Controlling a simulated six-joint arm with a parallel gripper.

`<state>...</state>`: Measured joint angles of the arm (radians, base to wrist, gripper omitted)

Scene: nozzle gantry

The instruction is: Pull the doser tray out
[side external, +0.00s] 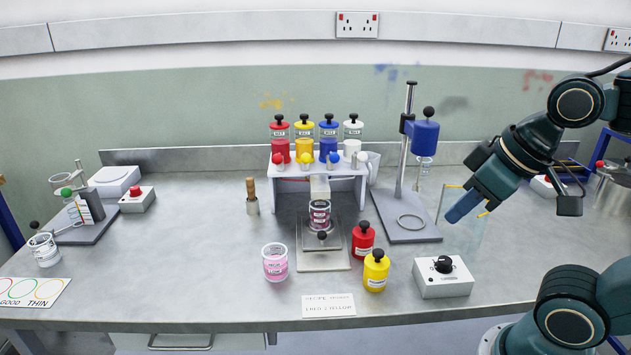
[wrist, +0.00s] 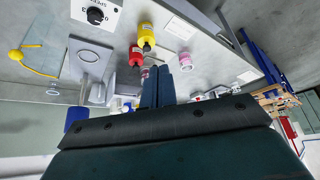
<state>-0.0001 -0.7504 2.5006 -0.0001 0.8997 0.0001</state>
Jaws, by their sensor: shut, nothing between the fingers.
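A glass beaker (side external: 319,214) with pink contents and a dark label stands on the tray, below the spout. In the wrist view the fingers hide most of the tray area.
A red bottle (side external: 362,240) and a yellow bottle (side external: 376,270) stand right of the tray, close to it. A pink beaker (side external: 275,262) stands at its front left. A white knob box (side external: 443,277) and the mixer stand (side external: 402,222) are further right. A card (side external: 328,305) lies in front.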

